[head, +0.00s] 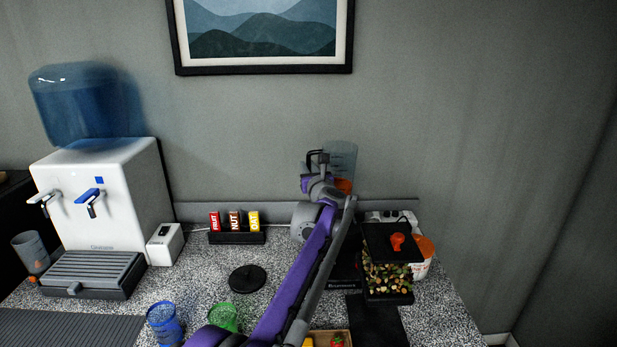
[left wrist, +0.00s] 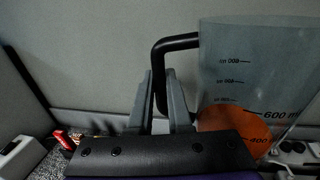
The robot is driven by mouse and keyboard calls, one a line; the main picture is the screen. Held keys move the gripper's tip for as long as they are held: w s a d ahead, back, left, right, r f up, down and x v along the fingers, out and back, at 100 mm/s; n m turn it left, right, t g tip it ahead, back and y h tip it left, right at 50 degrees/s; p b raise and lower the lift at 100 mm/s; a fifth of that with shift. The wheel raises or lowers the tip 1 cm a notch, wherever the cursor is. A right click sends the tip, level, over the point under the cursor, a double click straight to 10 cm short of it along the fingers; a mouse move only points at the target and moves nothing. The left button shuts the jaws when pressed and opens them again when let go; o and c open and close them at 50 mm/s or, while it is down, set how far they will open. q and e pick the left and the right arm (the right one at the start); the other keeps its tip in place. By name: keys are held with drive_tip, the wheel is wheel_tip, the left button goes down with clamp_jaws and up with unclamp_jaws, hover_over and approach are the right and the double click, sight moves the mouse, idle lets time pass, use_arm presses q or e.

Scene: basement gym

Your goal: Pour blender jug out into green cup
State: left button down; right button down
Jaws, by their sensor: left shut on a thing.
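The blender jug (head: 343,158) is clear, with orange contents low inside. It is raised at the back of the counter, roughly upright in the head view. My left gripper (head: 318,163) is at its left side, shut on the black handle. In the left wrist view, the fingers (left wrist: 162,105) close around the jug's handle (left wrist: 158,70); measuring marks show on the jug wall (left wrist: 250,75), above the orange contents (left wrist: 235,128). The green cup (head: 223,315) stands at the front, left of my left arm, which hides part of it. My right gripper is not in view.
A blue cup (head: 164,323) stands left of the green one. A round black lid (head: 247,279) lies behind them. A water dispenser (head: 110,200), bar rack (head: 237,238) and toaster-like white box (head: 165,245) stand left. A container of nuts (head: 387,278) stands right.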

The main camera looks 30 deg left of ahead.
sight(308, 153)
use_arm(q)
drive_tip(key=shift+r+p, duration=1.7)
drive_tip(key=shift+r, duration=0.7)
drive_tip(key=shift+f, duration=0.1)
